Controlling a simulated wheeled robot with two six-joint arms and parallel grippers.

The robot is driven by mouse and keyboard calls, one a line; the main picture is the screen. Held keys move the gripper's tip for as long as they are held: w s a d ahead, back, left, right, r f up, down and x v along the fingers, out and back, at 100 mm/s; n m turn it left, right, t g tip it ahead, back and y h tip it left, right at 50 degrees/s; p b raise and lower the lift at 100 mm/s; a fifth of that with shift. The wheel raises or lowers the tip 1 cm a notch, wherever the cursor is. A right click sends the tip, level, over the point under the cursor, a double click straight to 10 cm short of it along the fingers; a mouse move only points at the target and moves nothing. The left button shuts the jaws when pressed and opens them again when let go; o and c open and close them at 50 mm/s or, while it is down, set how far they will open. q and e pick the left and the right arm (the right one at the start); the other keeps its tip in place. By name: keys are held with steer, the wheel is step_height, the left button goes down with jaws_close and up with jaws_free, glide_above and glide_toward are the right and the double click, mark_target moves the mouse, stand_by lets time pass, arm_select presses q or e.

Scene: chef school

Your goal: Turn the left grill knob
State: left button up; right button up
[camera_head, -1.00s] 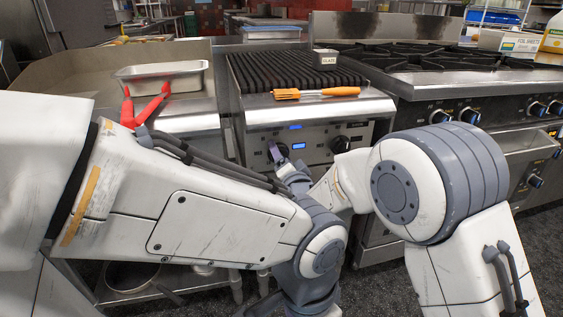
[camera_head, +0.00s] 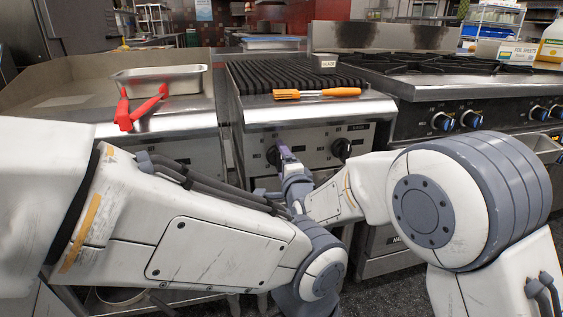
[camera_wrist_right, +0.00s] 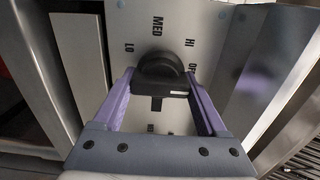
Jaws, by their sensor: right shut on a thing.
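The left grill knob (camera_head: 272,156) is a dark round knob on the steel front panel of the grill (camera_head: 310,108). My right gripper (camera_head: 284,150) is at this knob and partly covers it in the head view. In the right wrist view the black knob (camera_wrist_right: 160,75) sits between the two purple fingers of the gripper (camera_wrist_right: 158,98), which are shut on it. Markings LO, MED, HI and a partly covered OFF ring the knob. The right grill knob (camera_head: 341,149) stands clear to the right.
On the grill's front ledge lies an orange-handled utensil (camera_head: 330,92). A small metal container (camera_head: 324,64) stands behind it. A burner range (camera_head: 450,88) with blue-marked knobs adjoins on the right.

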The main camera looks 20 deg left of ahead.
steer(key=shift+w+d, duration=0.1)
stand_by(0.3)
steer(key=o, duration=1.3)
steer(key=shift+s+d, duration=0.15)
steer(key=shift+s, duration=0.3)
steer(key=p+v, duration=0.1)
steer(key=v, duration=0.8)
steer(key=shift+s+d+p, duration=0.2)
steer(key=shift+d+p, duration=0.05)
steer(key=shift+p, duration=0.15)
